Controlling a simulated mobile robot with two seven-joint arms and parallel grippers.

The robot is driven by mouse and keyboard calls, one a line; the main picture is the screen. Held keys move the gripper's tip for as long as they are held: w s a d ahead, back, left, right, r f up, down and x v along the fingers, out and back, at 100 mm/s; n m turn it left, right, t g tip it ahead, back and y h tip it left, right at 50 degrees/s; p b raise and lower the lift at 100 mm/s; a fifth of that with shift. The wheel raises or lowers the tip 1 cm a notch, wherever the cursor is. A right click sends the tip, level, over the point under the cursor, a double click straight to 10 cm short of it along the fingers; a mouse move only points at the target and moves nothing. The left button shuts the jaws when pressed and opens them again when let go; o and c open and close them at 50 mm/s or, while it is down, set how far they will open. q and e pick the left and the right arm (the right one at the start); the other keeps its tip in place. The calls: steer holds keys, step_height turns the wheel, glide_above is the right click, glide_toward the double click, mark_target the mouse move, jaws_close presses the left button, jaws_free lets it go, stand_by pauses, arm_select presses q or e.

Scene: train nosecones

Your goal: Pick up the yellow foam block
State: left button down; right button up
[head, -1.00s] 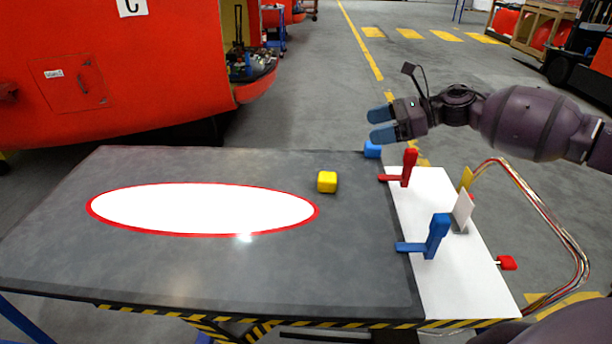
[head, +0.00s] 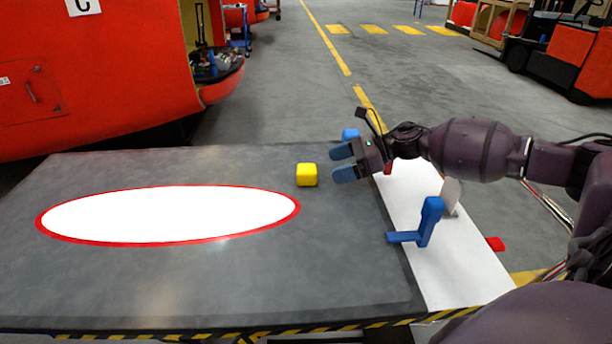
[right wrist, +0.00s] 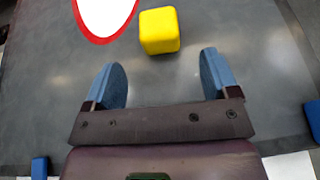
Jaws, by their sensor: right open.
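The yellow foam block (head: 307,175) sits on the grey tabletop, to the right of the white oval. In the right wrist view the yellow block (right wrist: 159,31) lies just ahead of the fingertips, roughly between their lines. My right gripper (head: 343,162) is open and empty, a short way right of the block and apart from it. Its two blue fingers also show spread in the right wrist view (right wrist: 162,76). My left gripper is not in view.
A white oval with a red rim (head: 170,215) marks the table (head: 200,290). A blue block (head: 350,134) is behind my right gripper. A blue clamp-like piece (head: 429,220) stands by the white board (head: 455,270) at right. A red train nosecone (head: 90,80) stands behind.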

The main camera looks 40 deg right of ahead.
mark_target(315, 168)
steer(key=shift+x, duration=3.1)
steer(key=c, duration=1)
steer(key=shift+r, duration=0.1)
